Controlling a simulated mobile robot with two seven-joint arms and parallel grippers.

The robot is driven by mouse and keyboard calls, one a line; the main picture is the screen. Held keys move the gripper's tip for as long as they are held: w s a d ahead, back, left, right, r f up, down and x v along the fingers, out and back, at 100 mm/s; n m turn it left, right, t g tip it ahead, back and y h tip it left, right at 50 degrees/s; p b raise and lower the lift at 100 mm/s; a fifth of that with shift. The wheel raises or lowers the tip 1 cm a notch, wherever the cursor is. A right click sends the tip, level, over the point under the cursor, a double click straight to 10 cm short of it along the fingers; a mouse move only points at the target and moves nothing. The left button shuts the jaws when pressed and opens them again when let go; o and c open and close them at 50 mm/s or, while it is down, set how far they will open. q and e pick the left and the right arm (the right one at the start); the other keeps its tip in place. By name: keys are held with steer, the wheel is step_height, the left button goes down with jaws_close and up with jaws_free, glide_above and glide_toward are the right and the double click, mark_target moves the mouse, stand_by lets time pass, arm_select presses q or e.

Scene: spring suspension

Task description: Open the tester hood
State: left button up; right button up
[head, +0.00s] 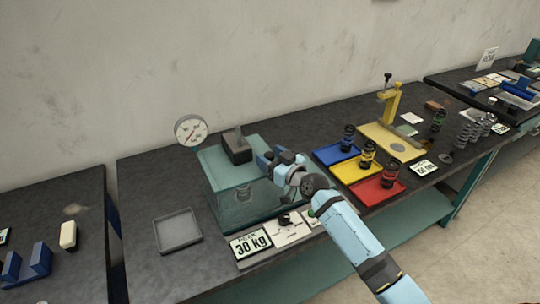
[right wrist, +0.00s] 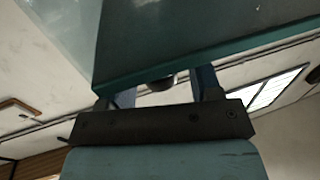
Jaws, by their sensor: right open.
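The tester (head: 240,205) stands on the dark bench with a see-through teal hood (head: 215,172). A spring shows faintly inside, and the hood looks shut. My right gripper (head: 272,159) is at the hood's upper right side, with its arm coming in from the lower right. In the right wrist view the open fingers (right wrist: 162,84) stand either side of a small rounded grey part (right wrist: 162,84), perhaps a knob, below the hood's teal edge (right wrist: 200,58). Whether they touch it I cannot tell. My left gripper is not in view.
A dark block (head: 237,150) sits at the tester's top and a dial gauge (head: 190,130) behind it. Blue, yellow and red trays (head: 378,190) with springs lie to the right. A "30 kg" sign (head: 250,244) stands in front; an empty grey tray (head: 177,231) is at left.

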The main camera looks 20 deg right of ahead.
steer(key=shift+w+a, duration=0.1)
steer(key=shift+w, duration=0.1)
jaws_close()
arm_select(q)
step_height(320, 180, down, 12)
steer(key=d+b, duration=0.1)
steer(key=b, duration=1.5)
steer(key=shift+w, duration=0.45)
arm_select(e)
steer(key=w+d, duration=0.1)
steer(key=d, duration=1.8)
steer(key=shift+w+d, duration=0.25)
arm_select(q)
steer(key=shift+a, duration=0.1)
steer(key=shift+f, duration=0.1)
arm_select(e)
jaws_free()
steer(key=shift+s, duration=0.1)
